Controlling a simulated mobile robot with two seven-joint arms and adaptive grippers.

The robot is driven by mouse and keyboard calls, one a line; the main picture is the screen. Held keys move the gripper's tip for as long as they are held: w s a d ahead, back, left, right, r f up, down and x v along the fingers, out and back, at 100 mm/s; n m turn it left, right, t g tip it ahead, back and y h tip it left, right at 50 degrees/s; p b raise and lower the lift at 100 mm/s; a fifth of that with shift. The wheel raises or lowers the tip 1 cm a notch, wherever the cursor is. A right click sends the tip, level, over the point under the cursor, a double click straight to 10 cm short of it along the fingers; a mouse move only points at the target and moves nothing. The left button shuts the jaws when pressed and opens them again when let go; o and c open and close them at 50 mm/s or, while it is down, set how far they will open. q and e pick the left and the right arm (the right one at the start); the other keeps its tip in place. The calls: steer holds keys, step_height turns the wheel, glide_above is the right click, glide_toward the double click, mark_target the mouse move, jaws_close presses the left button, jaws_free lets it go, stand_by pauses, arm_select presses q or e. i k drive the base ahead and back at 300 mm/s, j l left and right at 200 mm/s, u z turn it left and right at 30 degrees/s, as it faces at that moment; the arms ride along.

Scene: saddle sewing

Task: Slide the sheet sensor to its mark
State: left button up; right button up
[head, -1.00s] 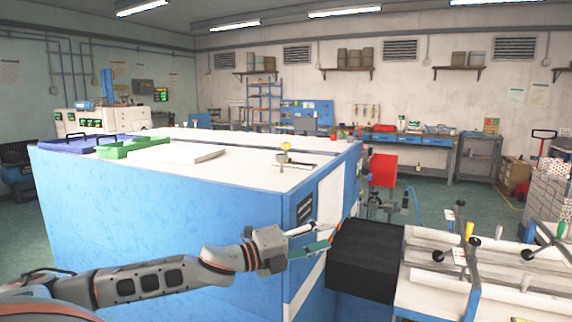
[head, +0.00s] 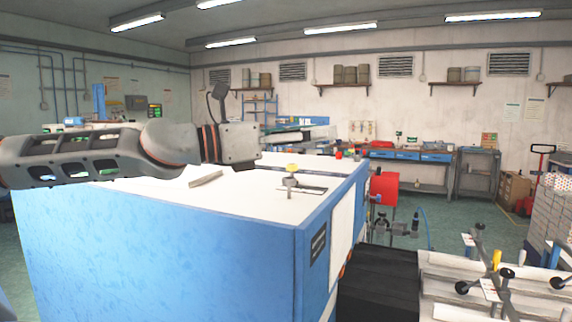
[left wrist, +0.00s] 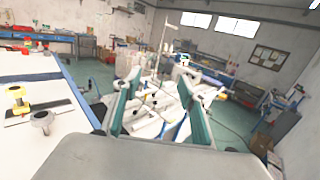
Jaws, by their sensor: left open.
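A small fitting with a yellow knob (head: 292,168) above a grey part stands on the machine's white top (head: 250,215), beside a thin dark slot; I take it to be the sheet sensor. The left wrist view shows the yellow knob (left wrist: 18,93), a grey round knob (left wrist: 42,119) and the dark strip (left wrist: 60,107) at the left. My left gripper (head: 318,138) is above the white top, behind the fitting in the picture and apart from it. Its teal fingers (left wrist: 160,80) are spread and empty. I cannot make out the mark. My right gripper is not in view.
A flat pale block (head: 206,178) lies on the white top near my left arm. The blue machine body (head: 160,250) fills the lower left. A black box (head: 380,285) and a clamp table (head: 470,275) stand at the right. The top around the fitting is largely clear.

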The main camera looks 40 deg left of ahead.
mark_target(291, 167)
steer(key=i+j, duration=0.15)
steer(key=j, duration=0.2)
steer(key=i+j, duration=0.1)
steer(key=j, duration=0.25)
steer(key=i+j, duration=0.15)
steer(key=j, duration=0.2)
steer(key=i+j, duration=0.15)
steer(key=j, duration=0.25)
